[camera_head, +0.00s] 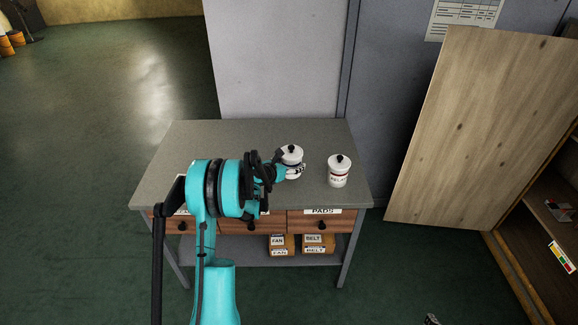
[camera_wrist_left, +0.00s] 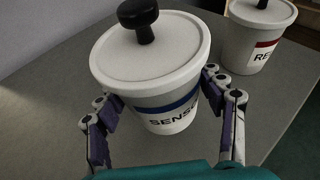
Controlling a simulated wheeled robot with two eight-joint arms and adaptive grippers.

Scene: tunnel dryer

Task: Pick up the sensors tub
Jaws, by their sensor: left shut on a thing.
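The sensors tub (camera_wrist_left: 165,85) is white with a blue band, a black knob on its lid and a partly visible "SENSO..." label. It also shows in the head view (camera_head: 291,155), over the far right part of the grey table. My left gripper (camera_head: 287,168) is shut on the tub, with one finger on each side of its body in the left wrist view (camera_wrist_left: 160,92). The tub is upright or nearly so. I cannot tell whether its base touches the table. My right gripper is not seen.
A second white tub (camera_head: 339,173) with a red band and a partly legible label stands just right on the table (camera_head: 225,135). Drawers and boxes (camera_head: 313,243) are below the tabletop. A wooden panel (camera_head: 470,130) leans at the right. The table's back left is clear.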

